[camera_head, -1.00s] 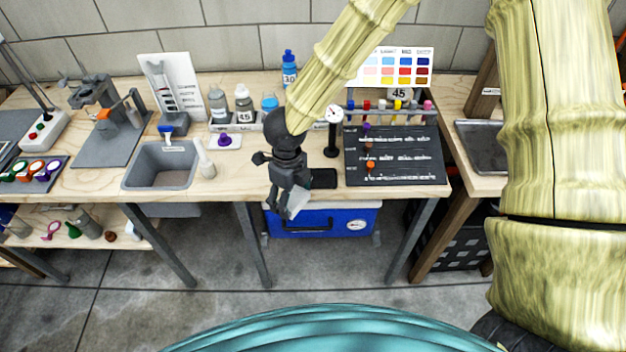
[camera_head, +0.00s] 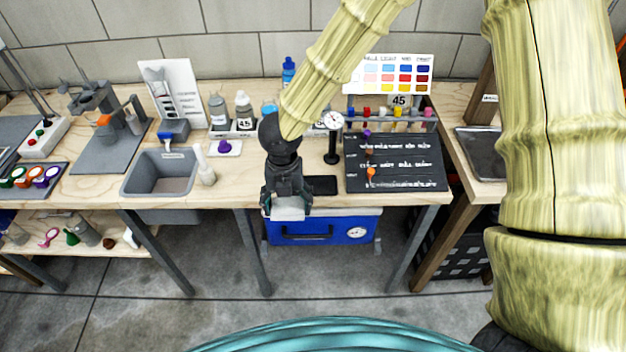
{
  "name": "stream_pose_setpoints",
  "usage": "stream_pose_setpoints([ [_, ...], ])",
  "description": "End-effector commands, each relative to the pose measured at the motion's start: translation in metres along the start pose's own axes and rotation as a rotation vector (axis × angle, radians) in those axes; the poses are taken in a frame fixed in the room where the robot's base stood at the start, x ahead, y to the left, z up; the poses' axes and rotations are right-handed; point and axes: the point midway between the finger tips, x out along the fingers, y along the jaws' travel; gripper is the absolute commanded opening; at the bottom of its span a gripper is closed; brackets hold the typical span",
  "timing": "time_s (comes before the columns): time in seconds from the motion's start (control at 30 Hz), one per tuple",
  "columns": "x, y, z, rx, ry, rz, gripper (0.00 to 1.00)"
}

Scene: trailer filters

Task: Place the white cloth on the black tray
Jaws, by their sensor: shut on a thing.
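My gripper (camera_head: 287,210) is shut on the white cloth (camera_head: 289,214), a small pale piece showing between its fingers. It holds the cloth at the front edge of the wooden bench, in front of the blue cooler below. The black tray (camera_head: 323,185) is a small flat dark rectangle on the bench near the front edge. It lies just right of my gripper, and the gripper may hide its left end. Nothing shows on the visible part of the tray.
A larger black board (camera_head: 396,163) with small items lies right of the tray. A dial gauge (camera_head: 333,140) stands behind the tray. A grey sink (camera_head: 160,173) and a white bottle (camera_head: 204,166) are to the left. The bench (camera_head: 240,180) left of my gripper is clear.

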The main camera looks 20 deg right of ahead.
Motion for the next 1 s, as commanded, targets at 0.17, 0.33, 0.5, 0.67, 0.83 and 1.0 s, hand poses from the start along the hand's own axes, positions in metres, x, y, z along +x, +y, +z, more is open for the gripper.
stream_pose_setpoints([
  [0.17,0.0,-0.018,0.034,0.004,0.0,0.001,0.49],
  [0.33,0.003,-0.034,0.064,0.002,0.0,0.001,0.49],
  [0.5,0.007,-0.049,0.091,0.002,0.001,0.0,0.49],
  [0.67,0.01,-0.058,0.107,-0.001,0.001,0.0,0.49],
  [0.83,0.011,-0.06,0.113,-0.001,0.0,0.0,0.49],
  [1.0,0.017,-0.066,0.121,-0.003,0.002,-0.003,0.49],
])
